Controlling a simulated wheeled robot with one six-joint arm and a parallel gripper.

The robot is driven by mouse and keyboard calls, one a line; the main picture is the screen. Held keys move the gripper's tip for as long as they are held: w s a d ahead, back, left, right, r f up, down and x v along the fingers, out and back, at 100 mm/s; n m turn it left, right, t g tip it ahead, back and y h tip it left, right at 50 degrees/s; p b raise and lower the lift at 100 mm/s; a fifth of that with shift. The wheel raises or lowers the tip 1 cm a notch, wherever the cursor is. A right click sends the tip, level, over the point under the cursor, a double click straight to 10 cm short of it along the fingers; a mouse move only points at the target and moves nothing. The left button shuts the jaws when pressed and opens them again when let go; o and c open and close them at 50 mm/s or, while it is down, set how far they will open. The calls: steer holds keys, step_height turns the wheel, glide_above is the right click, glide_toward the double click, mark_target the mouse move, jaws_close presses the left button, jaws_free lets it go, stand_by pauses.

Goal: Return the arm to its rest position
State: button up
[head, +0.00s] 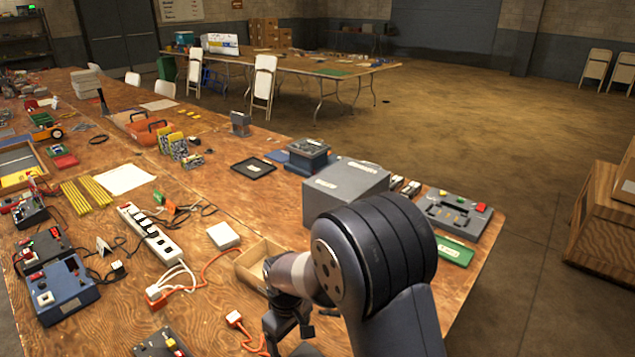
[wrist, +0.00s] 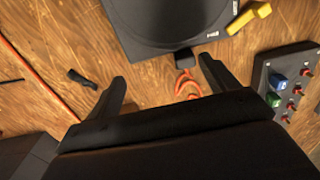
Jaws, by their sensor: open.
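My arm and my gripper (head: 288,318) show at the bottom middle of the head view, over the front part of the wooden workbench (head: 215,335). A black plug (wrist: 183,59) and an orange loop of cable (wrist: 186,85) lie near the right finger. I cannot tell the height of the fingers above the bench. My arm hides part of the bench's near right side.
A grey box (head: 345,187) stands behind my arm, with an open wooden box (head: 250,262) beside it. A white power strip (head: 150,235) lies to the left. In the wrist view, a dark device (wrist: 165,20) and a button panel (wrist: 288,85) lie close by. Open floor (head: 480,120) lies beyond.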

steer(key=shift+s+d+f, duration=0.1)
steer(key=shift+s+f, duration=0.15)
steer(key=shift+f, duration=0.3)
steer(key=s+d, duration=0.1)
steer(key=s, duration=0.2)
steer(key=s+d, duration=0.1)
steer(key=s, duration=0.2)
steer(key=s+d, duration=0.2)
steer(key=s, duration=0.1)
steer(key=shift+r+b, duration=0.15)
steer(key=shift+b, duration=0.15)
steer(key=shift+s+d, duration=0.1)
steer(key=shift+d, duration=0.2)
